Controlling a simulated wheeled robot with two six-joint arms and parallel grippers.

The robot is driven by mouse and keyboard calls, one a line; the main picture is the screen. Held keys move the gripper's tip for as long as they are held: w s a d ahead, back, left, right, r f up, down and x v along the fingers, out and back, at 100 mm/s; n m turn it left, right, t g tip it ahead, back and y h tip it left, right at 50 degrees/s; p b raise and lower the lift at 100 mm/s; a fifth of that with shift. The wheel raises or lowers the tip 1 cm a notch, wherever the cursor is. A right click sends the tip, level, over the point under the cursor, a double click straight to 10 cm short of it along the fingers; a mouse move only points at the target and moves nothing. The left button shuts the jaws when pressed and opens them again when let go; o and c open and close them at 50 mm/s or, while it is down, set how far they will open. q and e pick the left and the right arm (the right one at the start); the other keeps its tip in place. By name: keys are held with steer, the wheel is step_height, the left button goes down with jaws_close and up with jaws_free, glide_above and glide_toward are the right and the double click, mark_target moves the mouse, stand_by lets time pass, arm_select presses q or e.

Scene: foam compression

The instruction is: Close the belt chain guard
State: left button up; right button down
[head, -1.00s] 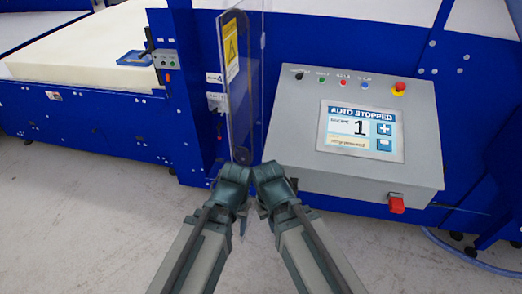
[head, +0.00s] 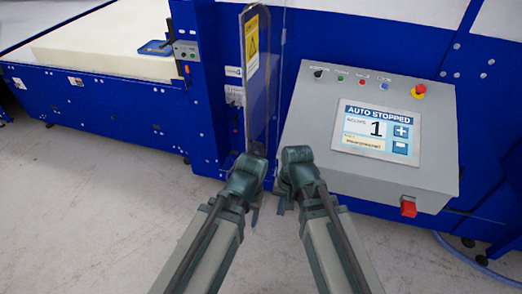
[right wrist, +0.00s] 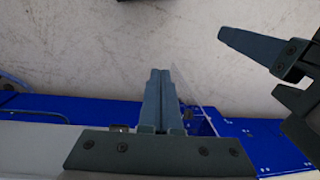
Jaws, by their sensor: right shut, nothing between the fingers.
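The belt chain guard (head: 261,85) is a clear panel with a yellow warning label, standing out from the blue machine in the head view, so it is open. In the head view my left gripper (head: 254,210) is low in front of the guard's lower end; whether they touch is unclear. My right gripper (head: 281,206) is just to the right of it. In the right wrist view my right gripper (right wrist: 160,85) is shut and empty, with a faint clear panel edge close to its right. A finger of my left gripper (right wrist: 265,52) shows at upper right; its opening cannot be judged.
A grey control box (head: 370,130) with a screen reading "AUTO STOPPED" juts out right of the guard. Blue machine frame (head: 198,80) stands left of it, with a foam block (head: 100,48) farther left. Grey floor (head: 90,220) is clear in front.

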steer(key=w+d+r+m+t+y+p, duration=0.15)
steer(key=w+r+m+y, duration=0.25)
steer(key=w+r+m, duration=0.45)
steer(key=w+d+r+m+t+y+p, duration=0.1)
steer(key=w+r+m+t+y+p, duration=0.3)
steer(key=m, duration=0.7)
steer(key=w+a+f+g+b, duration=0.2)
steer(key=w+a+f+b, duration=0.2)
steer(key=a+f+b, duration=0.4)
steer(key=shift+w+a+f+h, duration=0.15)
steer(key=shift+w+a+h, duration=0.25)
steer(key=shift+a, duration=0.65)
steer(key=shift+a, duration=0.1)
